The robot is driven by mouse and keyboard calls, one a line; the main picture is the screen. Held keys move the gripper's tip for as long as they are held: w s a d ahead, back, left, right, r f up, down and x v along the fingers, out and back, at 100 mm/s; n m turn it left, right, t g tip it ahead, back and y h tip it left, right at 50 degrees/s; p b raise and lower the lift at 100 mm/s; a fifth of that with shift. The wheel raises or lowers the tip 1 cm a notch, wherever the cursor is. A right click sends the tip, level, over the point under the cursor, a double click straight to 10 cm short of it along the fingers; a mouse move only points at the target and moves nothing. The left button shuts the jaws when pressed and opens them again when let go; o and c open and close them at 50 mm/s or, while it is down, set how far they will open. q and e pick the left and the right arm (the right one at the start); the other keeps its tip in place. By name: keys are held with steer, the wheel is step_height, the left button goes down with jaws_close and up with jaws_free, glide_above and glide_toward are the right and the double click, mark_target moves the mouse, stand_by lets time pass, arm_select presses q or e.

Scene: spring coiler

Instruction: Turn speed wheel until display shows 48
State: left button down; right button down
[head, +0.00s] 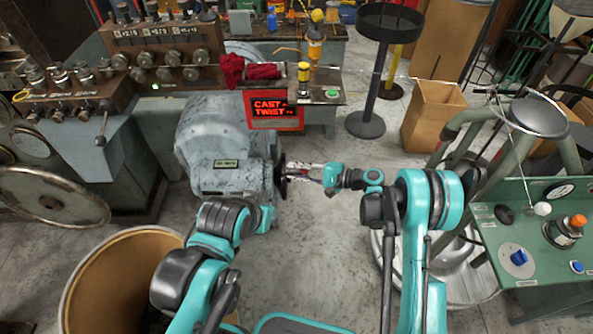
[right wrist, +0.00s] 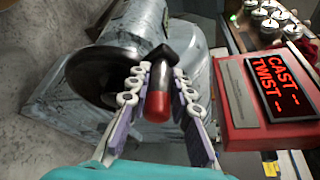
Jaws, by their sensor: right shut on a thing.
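The speed wheel is a dark disc (right wrist: 92,75) on the end of a worn grey machine housing (head: 225,150); it shows edge-on in the head view (head: 281,180). Its handle has a red grip (right wrist: 157,98). My right gripper (right wrist: 158,88) is shut on this grip, with fingers on both sides of it; it also shows in the head view (head: 305,172).
A large brown drum (head: 125,240) stands at the lower left. A green control panel (head: 535,235) with knobs is at the right. A bench (head: 330,85) with red cloth stands behind the display. The grey floor right of the housing is mostly clear.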

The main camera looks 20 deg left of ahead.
steer(key=shift+f, duration=0.1)
steer(key=c, duration=1.3)
jaws_free()
steer(key=shift+w, duration=0.1)
steer(key=shift+c, duration=0.2)
steer(key=d+r, duration=0.2)
steer(key=d, duration=0.9)
steer(key=shift+s+d, duration=0.4)
steer(key=shift+r, duration=0.15)
